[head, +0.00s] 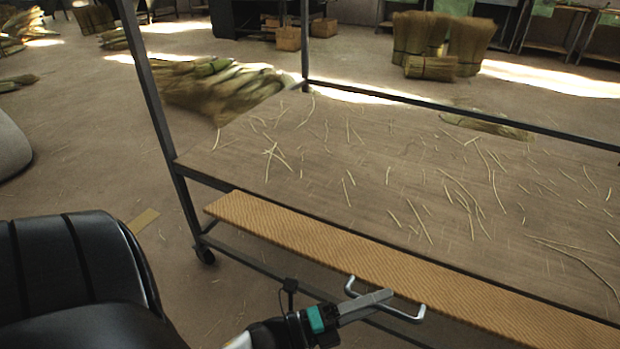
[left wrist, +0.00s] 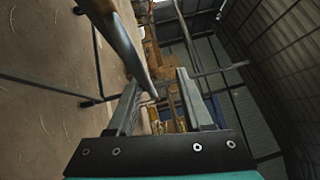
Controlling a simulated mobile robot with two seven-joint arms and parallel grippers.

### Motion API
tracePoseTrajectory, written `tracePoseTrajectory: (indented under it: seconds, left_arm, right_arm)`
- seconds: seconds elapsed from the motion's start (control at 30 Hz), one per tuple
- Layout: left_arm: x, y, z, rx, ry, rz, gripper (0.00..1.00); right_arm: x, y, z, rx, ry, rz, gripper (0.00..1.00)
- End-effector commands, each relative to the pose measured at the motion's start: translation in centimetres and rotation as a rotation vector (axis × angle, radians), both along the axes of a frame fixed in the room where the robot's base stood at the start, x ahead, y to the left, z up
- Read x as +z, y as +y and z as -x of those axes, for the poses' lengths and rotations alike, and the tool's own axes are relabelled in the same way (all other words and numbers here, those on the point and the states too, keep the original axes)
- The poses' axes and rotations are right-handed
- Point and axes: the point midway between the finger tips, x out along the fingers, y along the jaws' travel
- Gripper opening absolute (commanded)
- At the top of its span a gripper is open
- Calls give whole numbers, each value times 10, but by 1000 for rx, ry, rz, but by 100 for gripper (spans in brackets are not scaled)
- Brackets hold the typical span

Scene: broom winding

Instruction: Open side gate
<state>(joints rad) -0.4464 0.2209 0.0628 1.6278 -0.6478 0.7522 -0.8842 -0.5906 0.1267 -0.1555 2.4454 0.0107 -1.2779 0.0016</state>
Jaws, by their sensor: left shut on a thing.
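The side gate (head: 330,250) is a long ribbed tan panel along the near side of the cart (head: 360,185) in the head view. A pale metal U-shaped handle (head: 412,316) sticks out from its near face. My left gripper (head: 388,296) comes in from below and is shut on the handle's bar. The gate's far right end is cut off by the picture edge. My right gripper is not in view.
Loose straw stalks lie over the cart bed. Dark posts and a rail frame the cart, with a caster wheel (head: 204,255) at its near left corner. Broom bundles (head: 215,85) lie behind it, and more stand farther back (head: 440,42). Floor left of the cart is mostly clear.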

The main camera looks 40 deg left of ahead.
Motion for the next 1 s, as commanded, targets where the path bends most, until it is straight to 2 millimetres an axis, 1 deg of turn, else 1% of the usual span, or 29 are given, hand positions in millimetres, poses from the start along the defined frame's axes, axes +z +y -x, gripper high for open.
tracePoseTrajectory:
  seconds: [0.03,0.2,0.4,0.6,0.8,1.0]
  left_arm:
    - [0,4,8,0,4,0,44]
    - [-4,19,35,0,6,0,44]
    - [-11,43,78,0,7,0,44]
    - [-16,60,107,-1,5,-1,44]
    - [-18,66,118,-1,4,0,44]
    - [-18,66,119,-1,3,1,44]
  right_arm:
    - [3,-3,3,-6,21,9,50]
    - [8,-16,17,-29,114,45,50]
    - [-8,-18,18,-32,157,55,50]
    - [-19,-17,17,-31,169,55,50]
    - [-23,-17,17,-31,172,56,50]
    - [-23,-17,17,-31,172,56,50]
